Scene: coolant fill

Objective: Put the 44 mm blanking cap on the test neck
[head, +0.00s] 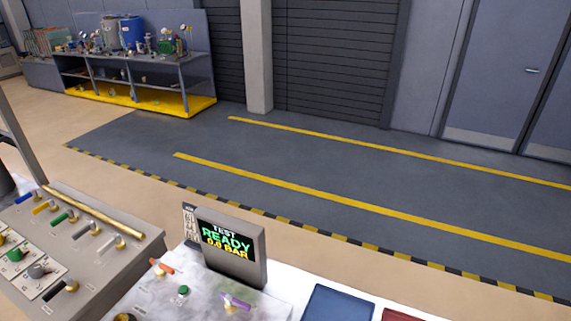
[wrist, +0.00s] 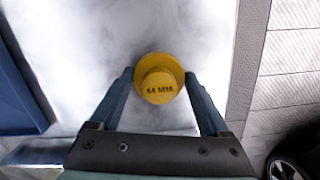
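The blanking cap (wrist: 160,64) is yellow, with a wide round flange and a smaller raised top marked 44 MM. In the wrist view it sits between the two fingertips of my gripper (wrist: 160,80), its marked face toward the camera. The fingers meet the flange on both sides with no clear gap, so the gripper looks shut on it. Whether the cap's underside touches the white surface behind it is hidden. My gripper does not show in the head view. I cannot make out the test neck in either view.
A test display (head: 231,247) reading READY 0.0 BAR stands on the white bench (head: 275,300). A grey control panel (head: 130,262) with valves is at left. A blue tray (head: 338,303) and a red one (head: 403,315) are at the bottom. The wrist view shows a blue edge (wrist: 22,95) at left.

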